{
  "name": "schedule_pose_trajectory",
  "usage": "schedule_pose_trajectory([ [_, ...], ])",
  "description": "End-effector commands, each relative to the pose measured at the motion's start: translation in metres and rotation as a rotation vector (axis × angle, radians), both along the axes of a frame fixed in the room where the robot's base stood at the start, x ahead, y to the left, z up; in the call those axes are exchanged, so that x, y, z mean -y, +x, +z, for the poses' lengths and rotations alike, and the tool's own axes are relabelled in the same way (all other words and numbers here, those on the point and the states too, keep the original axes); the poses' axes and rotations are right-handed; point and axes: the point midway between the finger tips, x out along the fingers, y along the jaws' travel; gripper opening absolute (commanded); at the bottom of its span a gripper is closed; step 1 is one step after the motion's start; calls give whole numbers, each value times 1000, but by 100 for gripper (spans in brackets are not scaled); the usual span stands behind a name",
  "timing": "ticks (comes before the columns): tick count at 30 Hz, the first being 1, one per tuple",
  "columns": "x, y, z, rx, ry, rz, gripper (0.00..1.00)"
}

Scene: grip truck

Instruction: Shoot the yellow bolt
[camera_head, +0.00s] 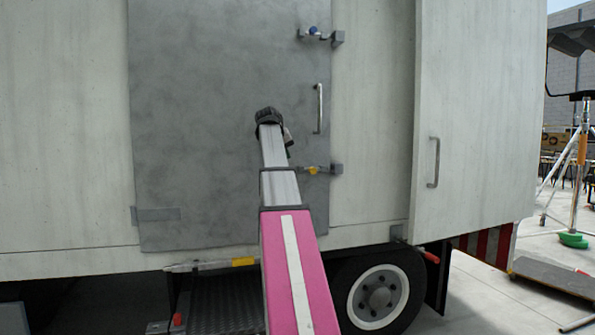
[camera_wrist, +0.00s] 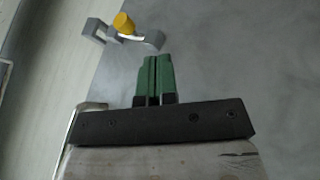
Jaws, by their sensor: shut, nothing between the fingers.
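The yellow bolt (camera_head: 312,170) sits low on the right edge of the grey door (camera_head: 220,70), beside a grey bracket on the frame. In the wrist view the yellow knob of the bolt (camera_wrist: 123,23) is at the upper left, with grey brackets on both sides of it. My gripper (camera_wrist: 154,62) has green fingers pressed together, with nothing between them. Its fingertips are apart from the bolt, below and right of it in the wrist view.
A blue bolt (camera_head: 314,31) sits higher on the same door edge. A vertical door handle (camera_head: 319,108) is between the two bolts. A second panel with a handle (camera_head: 433,162) stands to the right. A wheel (camera_head: 378,297) is below. Paved ground at the right is partly free.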

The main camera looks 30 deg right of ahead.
Motion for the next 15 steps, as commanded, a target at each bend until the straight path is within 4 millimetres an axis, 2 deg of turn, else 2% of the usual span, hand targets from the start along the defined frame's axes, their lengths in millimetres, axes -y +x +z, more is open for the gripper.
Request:
schedule_pose_trajectory([
  [10, 1, 0, 0, 0, -1, -1, 0],
  [15, 7, 3, -8, 0, -1, -1, 0],
])
